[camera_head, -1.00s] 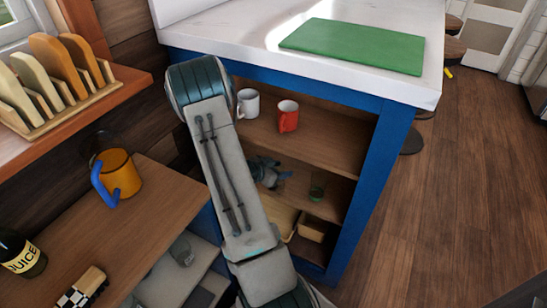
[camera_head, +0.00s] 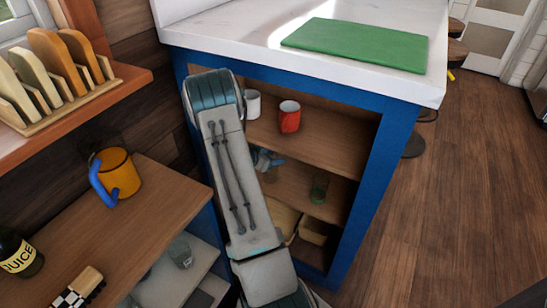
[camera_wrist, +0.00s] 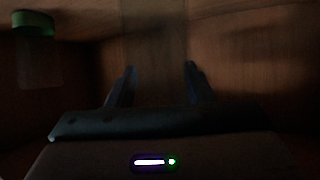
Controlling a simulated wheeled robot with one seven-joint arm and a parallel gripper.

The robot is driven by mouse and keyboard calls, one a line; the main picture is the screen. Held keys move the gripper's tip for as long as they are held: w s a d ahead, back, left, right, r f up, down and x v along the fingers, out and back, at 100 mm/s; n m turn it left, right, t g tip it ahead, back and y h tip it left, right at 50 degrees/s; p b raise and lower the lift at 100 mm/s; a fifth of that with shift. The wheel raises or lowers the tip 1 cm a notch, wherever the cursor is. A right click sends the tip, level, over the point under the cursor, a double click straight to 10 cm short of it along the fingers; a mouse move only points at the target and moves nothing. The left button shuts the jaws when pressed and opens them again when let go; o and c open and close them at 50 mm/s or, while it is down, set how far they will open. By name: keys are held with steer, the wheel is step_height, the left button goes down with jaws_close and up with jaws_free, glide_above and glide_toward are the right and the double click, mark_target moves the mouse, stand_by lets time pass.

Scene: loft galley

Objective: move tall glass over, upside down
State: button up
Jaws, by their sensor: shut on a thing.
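My gripper (camera_wrist: 158,80) is shut on a clear, see-through thing, which I take to be the tall glass (camera_wrist: 153,45). It shows as a pale upright band between the two fingers in the dark wrist view. Which end is its mouth I cannot tell. In the head view my gripper (camera_head: 266,160) is inside the blue cabinet, above its middle shelf (camera_head: 290,188) and partly behind my arm. The held glass cannot be made out there.
A greenish glass (camera_head: 319,187) stands on the same shelf, to the right; a green-banded thing (camera_wrist: 34,24) shows in the wrist view. A red mug (camera_head: 289,117) and a white mug (camera_head: 253,104) stand one shelf up. A cabinet post (camera_head: 372,190) bounds the right side.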

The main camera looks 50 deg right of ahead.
steer(key=o, duration=1.1)
steer(key=shift+f, duration=0.15)
steer(key=shift+r, duration=0.25)
steer(key=p+v, duration=0.2)
steer(key=v, duration=1)
steer(key=shift+p, duration=0.35)
steer(key=shift+w+f, duration=0.1)
